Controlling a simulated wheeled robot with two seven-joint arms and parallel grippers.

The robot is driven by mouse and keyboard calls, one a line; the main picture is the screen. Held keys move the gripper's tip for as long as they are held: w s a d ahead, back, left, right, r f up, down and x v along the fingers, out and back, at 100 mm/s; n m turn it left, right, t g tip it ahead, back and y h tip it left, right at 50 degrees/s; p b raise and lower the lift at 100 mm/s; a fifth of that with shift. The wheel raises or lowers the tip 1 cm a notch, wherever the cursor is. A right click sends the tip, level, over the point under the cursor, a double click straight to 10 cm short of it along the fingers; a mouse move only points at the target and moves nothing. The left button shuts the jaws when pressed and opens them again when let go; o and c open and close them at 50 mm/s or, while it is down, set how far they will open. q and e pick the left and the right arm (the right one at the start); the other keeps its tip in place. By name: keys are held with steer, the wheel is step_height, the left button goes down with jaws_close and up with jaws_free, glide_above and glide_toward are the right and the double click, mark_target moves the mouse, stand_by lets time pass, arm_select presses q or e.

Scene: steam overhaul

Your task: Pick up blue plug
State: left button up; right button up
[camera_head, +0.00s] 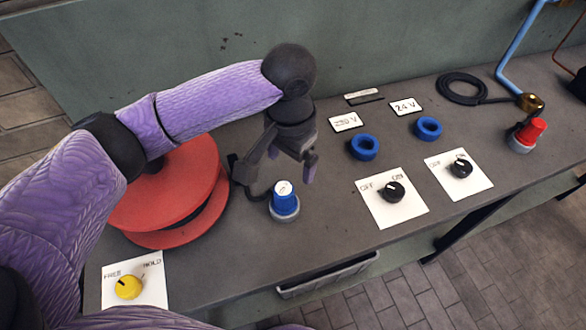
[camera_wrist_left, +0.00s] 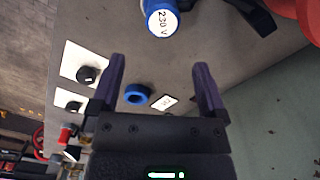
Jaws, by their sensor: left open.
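My right gripper is not in view.
A red reel (camera_head: 165,200) stands left of the plug. Two blue rings (camera_head: 364,147) lie behind the OFF/ON switch plates (camera_head: 393,197). A red plug (camera_head: 530,131) stands at the right. A yellow knob (camera_head: 128,287) is at the lower left.

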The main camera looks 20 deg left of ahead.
mark_target(283, 188)
arm_select(q)
steer(key=s+f, duration=0.1)
steer(key=s+f+b, duration=0.1)
steer(key=f, duration=0.1)
steer(key=shift+s+f, duration=0.1)
steer(key=shift+f, duration=0.2)
steer(key=f+b, duration=0.1)
steer(key=f, duration=0.1)
steer(key=a+f+b, duration=0.1)
steer(key=f, duration=0.2)
steer(key=shift+f, duration=0.3)
steer(key=shift+w+r, duration=0.1)
steer(key=shift+w, duration=0.1)
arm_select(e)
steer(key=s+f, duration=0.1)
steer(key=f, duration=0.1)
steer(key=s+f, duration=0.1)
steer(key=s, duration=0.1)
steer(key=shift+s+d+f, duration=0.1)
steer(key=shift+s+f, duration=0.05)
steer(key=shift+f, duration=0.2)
arm_select(q)
jaws_close()
